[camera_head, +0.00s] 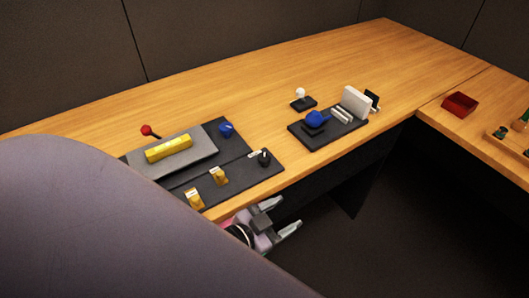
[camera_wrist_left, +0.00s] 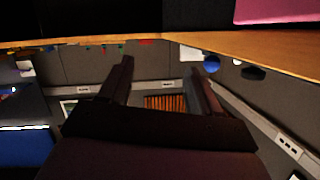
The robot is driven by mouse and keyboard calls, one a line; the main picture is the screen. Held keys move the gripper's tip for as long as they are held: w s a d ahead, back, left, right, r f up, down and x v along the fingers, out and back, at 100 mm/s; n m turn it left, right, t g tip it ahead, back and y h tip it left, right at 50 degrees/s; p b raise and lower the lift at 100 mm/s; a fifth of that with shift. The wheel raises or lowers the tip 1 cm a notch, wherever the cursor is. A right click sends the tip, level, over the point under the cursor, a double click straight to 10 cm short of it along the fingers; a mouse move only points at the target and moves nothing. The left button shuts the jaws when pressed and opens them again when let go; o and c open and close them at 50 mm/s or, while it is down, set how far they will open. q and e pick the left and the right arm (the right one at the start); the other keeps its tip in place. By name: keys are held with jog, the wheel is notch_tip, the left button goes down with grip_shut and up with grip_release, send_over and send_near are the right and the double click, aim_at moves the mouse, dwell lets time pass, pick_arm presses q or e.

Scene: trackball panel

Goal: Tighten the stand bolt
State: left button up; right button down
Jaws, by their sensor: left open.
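A dark panel board (camera_head: 295,128) carries a blue trackball (camera_head: 316,119), a white upright block (camera_head: 355,102) and small light bars. A small black stand with a white knob (camera_head: 300,93) is behind it. I cannot tell which part is the stand bolt. My left gripper (camera_head: 290,213) is open and empty, beyond the desk's front edge, left of and nearer than the trackball board. In the left wrist view, both fingers (camera_wrist_left: 160,68) are apart with nothing between them. A blue ball (camera_wrist_left: 211,63) shows there, seemingly upside down. My right gripper is not seen.
A larger dark board (camera_head: 236,180) with a yellow block (camera_head: 168,149), a blue knob (camera_head: 226,129) and a black knob (camera_head: 264,157) lies left on the wooden desk (camera_head: 300,55). A red box (camera_head: 460,105) is on the right desk. The desk's back is clear.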

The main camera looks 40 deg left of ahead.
pick_arm(q)
jog(key=w+d+r+m+t+h+b, duration=0.2)
jog(key=w+d+r+m+h+b, duration=0.35)
jog(key=r+m+h, duration=0.55)
jog(key=d+r+m+g+h, duration=0.4)
jog(key=r+m+g, duration=0.1)
jog(key=m, duration=0.3)
jog(key=m+g+y+b, duration=0.7)
jog(key=m+y+b, duration=0.7)
jog(key=y, duration=0.4)
send_near(263, 157)
jog(key=f+m, duration=0.1)
jog(key=f, duration=0.1)
jog(key=x, duration=0.6)
jog(key=shift+w+d, duration=0.15)
jog(key=shift+w, duration=0.2)
